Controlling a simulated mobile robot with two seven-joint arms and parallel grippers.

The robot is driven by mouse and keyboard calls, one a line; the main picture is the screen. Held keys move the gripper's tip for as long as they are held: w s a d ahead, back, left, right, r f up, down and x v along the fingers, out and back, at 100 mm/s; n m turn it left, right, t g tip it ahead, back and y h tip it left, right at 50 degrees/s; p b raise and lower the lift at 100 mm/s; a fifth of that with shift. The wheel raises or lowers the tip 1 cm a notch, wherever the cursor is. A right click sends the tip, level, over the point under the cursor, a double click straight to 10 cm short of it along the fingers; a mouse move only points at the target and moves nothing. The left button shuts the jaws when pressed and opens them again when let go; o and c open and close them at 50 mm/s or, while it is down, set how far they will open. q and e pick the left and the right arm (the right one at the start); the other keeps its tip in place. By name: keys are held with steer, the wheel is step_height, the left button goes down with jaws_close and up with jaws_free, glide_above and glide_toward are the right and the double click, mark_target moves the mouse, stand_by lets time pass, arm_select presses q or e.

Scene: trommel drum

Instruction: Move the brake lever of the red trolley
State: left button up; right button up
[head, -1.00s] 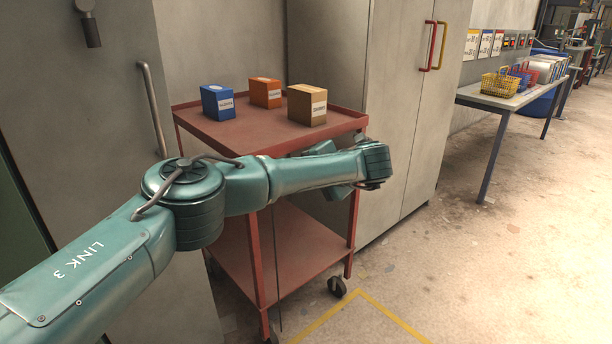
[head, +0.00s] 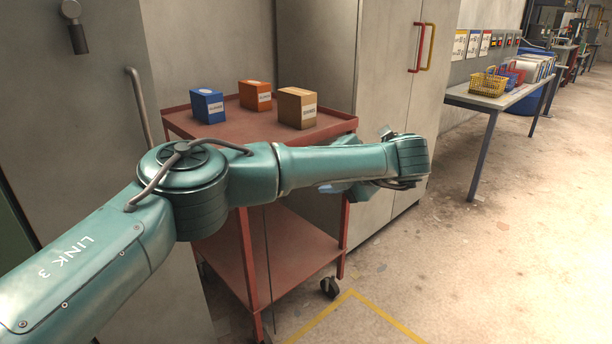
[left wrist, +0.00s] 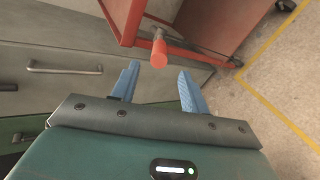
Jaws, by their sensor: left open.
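The red trolley (head: 240,127) stands in front of the grey cabinet, with two shelves and dark wheels. In the left wrist view, a bar with an orange-red grip (left wrist: 158,52), apparently the brake lever, sticks out from the trolley frame (left wrist: 126,18) toward me. My left gripper (left wrist: 158,86) is open, with its blue fingers on either side of the line to that grip. The grip's end appears just beyond the fingertips, and I see no contact. In the head view, my forearm hides the lever and most of the gripper. My right gripper is not in view.
Blue (head: 207,106), orange (head: 255,95) and brown (head: 297,108) boxes stand on the trolley top. Grey cabinets (head: 390,80) are close behind. A table (head: 500,97) with baskets stands at the right. The floor to the right is clear, with a yellow line (head: 345,303).

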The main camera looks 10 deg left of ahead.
arm_select(q)
steer(key=v, duration=0.4)
steer(key=shift+d, duration=0.1)
stand_by(0.4)
